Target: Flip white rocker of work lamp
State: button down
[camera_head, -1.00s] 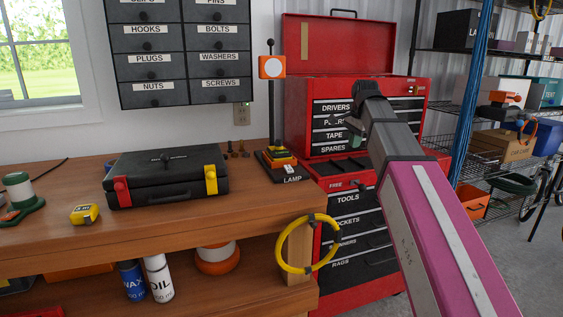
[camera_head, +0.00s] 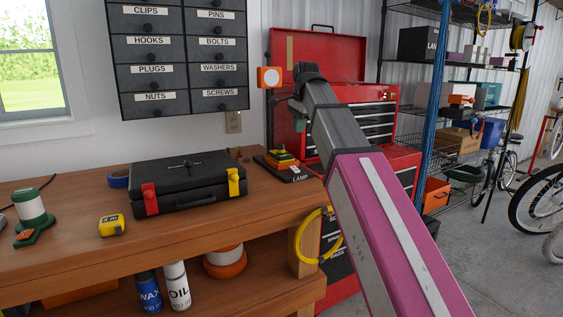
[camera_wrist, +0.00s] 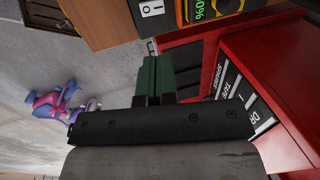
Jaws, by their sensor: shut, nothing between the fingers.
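The work lamp has an orange-rimmed head with a white face (camera_head: 269,77) and a dark base (camera_head: 267,162) labelled LAMP. The base stands near the right end of the workbench (camera_head: 262,205). Its small white rocker (camera_head: 296,170) is on the front of the base. In the wrist view the rocker (camera_wrist: 151,8) shows at the top edge, with marks on it. My gripper (camera_head: 298,118) is in front of the red tool chest, above the lamp base in the picture. Its green fingers (camera_wrist: 155,72) are shut and empty, apart from the rocker. My arm hides part of the chest.
The red tool chest (camera_head: 345,60) stands right behind the bench end. A black case (camera_head: 190,185), a tape measure (camera_head: 111,225) and a green-white item (camera_head: 32,212) are on the bench. A yellow hoop (camera_head: 305,250) hangs at the bench corner. Open floor is at right.

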aim_at(293, 167)
jog(key=x, duration=1.2)
jog(key=shift+f, duration=0.25)
jog(key=shift+x, duration=0.75)
jog(key=shift+a+f, duration=0.1)
